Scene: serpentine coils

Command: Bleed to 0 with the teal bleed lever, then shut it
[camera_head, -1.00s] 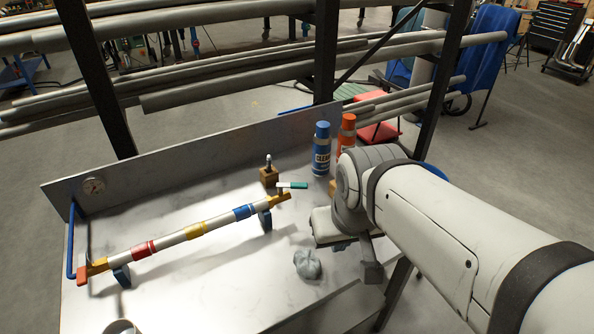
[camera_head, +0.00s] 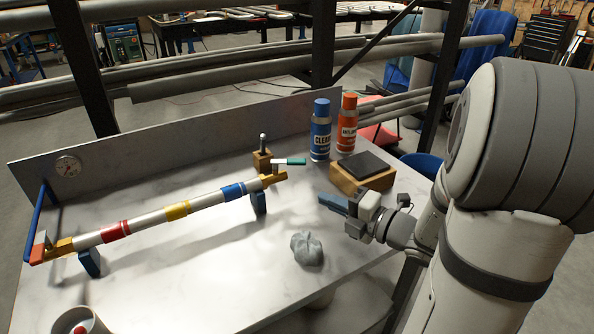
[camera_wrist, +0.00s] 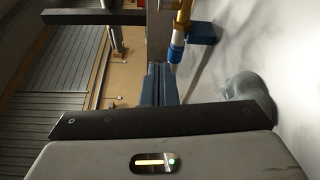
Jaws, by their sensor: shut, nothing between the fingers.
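The teal bleed lever (camera_head: 289,162) sticks out to the right from the brass fitting (camera_head: 270,180) at the right end of the white pipe (camera_head: 150,222). The pipe has red, yellow and blue bands and rests on blue supports. A round gauge (camera_head: 67,166) is on the back panel at the left; its reading is too small to tell. My gripper (camera_head: 322,197) is to the right of and nearer than the lever, apart from it, with its blue fingers shut and empty. In the wrist view my gripper (camera_wrist: 159,84) points toward the pipe's blue-banded end (camera_wrist: 176,50).
A wooden block with a dark top (camera_head: 362,172) stands just behind my gripper. Blue (camera_head: 320,130) and orange (camera_head: 347,124) bottles stand behind it. A crumpled grey rag (camera_head: 306,248) lies in front. A cup (camera_head: 80,321) is at the front left. The bench between pipe and rag is clear.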

